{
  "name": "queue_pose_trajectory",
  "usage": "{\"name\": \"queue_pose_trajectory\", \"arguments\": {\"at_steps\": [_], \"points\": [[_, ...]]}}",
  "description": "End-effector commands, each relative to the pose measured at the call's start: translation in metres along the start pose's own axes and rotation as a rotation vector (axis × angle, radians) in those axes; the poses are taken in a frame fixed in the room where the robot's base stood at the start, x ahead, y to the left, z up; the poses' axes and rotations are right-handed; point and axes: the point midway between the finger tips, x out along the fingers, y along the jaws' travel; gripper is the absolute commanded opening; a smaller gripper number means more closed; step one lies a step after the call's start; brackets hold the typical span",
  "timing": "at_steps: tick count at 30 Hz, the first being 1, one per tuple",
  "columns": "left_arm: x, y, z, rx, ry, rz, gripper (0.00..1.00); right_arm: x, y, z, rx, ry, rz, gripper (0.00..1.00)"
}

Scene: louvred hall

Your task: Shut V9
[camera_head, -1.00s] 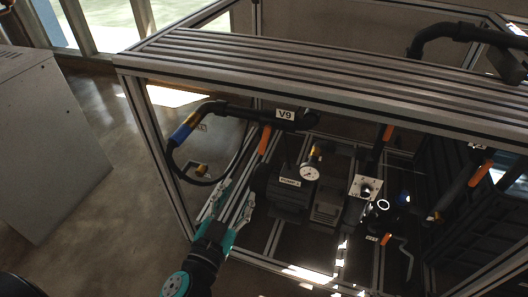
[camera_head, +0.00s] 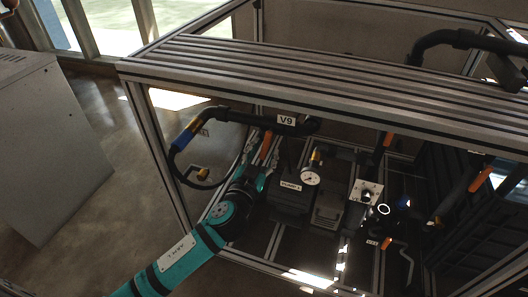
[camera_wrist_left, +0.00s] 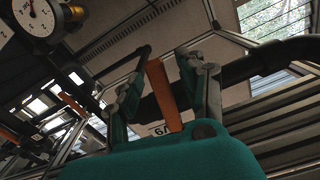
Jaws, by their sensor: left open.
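The V9 label (camera_head: 287,120) sits on a black pipe (camera_head: 240,116) under the frame's top. The valve's orange lever (camera_head: 266,145) hangs down from this pipe, crosswise to it. My left gripper (camera_head: 262,160) has come up to the lever from below. In the left wrist view the orange lever (camera_wrist_left: 164,95) stands between the two spread fingers (camera_wrist_left: 166,88), with a gap on each side. The V9 label also shows there upside down (camera_wrist_left: 160,129), partly hidden behind the lever. My right gripper is not in view.
A slatted metal frame (camera_head: 330,75) covers the work area from above, and its corner post (camera_head: 160,150) stands left of my arm. A gauge (camera_head: 311,176) and a pump (camera_head: 288,196) sit right of the gripper. Other orange levers (camera_head: 388,138) are further right.

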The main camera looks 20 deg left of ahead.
Motion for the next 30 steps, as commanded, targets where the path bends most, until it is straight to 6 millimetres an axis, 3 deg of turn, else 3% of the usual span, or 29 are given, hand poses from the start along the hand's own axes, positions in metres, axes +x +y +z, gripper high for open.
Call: {"name": "queue_pose_trajectory", "arguments": {"at_steps": [10,19,30], "points": [[0.0040,0.0001,-0.0002,0.000,0.000,0.000,0.40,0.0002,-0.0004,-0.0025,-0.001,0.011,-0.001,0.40],[0.0038,0.0001,-0.0002,0.000,0.000,0.000,0.01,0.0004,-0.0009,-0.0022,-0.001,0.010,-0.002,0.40],[0.0037,0.0003,-0.0002,0.000,0.000,0.001,0.00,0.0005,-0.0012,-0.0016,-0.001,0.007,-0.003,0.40]]}}
